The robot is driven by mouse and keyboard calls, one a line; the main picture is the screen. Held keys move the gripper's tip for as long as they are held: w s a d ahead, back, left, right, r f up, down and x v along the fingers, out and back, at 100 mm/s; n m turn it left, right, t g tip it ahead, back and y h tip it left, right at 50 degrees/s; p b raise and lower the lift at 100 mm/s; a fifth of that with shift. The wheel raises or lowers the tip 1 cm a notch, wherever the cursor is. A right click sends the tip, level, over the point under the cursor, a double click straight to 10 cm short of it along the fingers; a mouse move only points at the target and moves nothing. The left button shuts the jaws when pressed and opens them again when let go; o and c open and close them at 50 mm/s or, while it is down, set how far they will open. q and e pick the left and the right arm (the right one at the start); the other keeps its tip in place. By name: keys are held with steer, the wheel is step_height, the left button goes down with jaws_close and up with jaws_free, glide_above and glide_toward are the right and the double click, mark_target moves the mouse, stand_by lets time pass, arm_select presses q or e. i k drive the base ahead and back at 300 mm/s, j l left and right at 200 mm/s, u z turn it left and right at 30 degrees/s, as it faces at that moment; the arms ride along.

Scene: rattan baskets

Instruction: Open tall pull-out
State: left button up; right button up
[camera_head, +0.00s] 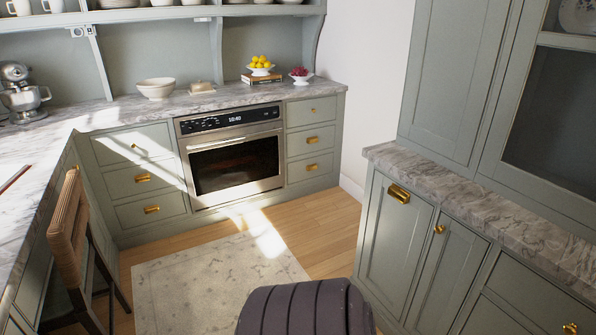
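On the right stands a grey-green base cabinet under a marble top. Its leftmost front is a tall panel (393,243) with a brass cup pull (398,193) near its top edge. This looks like the tall pull-out, and it is shut, flush with its neighbours. Neither of my grippers shows in the head view.
A marble counter edge (470,205) overhangs the right cabinet. A wooden chair (70,235) stands at the left. An oven (232,155) sits between drawer stacks at the back. Bare wood floor (320,235) and a pale rug (200,285) lie between the cabinets.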

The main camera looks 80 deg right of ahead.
mark_target(399, 221)
steer(key=z, duration=3.4)
